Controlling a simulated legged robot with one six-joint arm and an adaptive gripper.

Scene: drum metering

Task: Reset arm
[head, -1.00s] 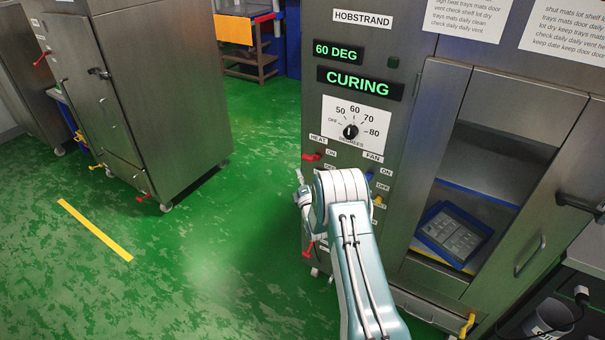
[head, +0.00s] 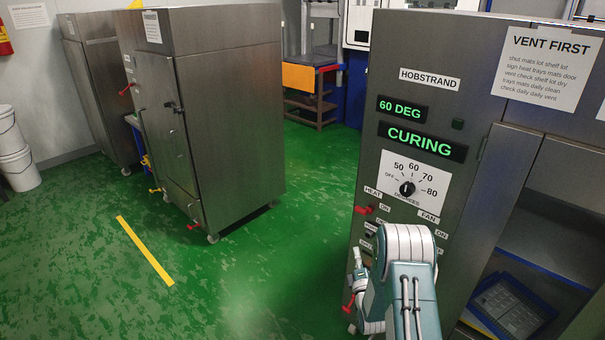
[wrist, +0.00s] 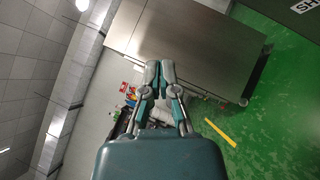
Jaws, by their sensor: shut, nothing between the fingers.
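My arm rises at the lower right of the head view, in front of the curing cabinet (head: 455,130). The cabinet's displays read "60 DEG" and "CURING", and its dial points near 60. In the wrist view my gripper (wrist: 159,92) has its fingers together with nothing between them. It points out into open space, with a steel cabinet (wrist: 190,45) beyond it. The red heat lever (head: 364,210) shows just above and left of my arm.
A steel cabinet (head: 215,110) on casters stands at the left. White buckets (head: 14,150) stand by the far left wall. Blue trays (head: 512,305) sit on a shelf inside the open compartment at right. The green floor (head: 255,275) with a yellow stripe (head: 145,250) is clear.

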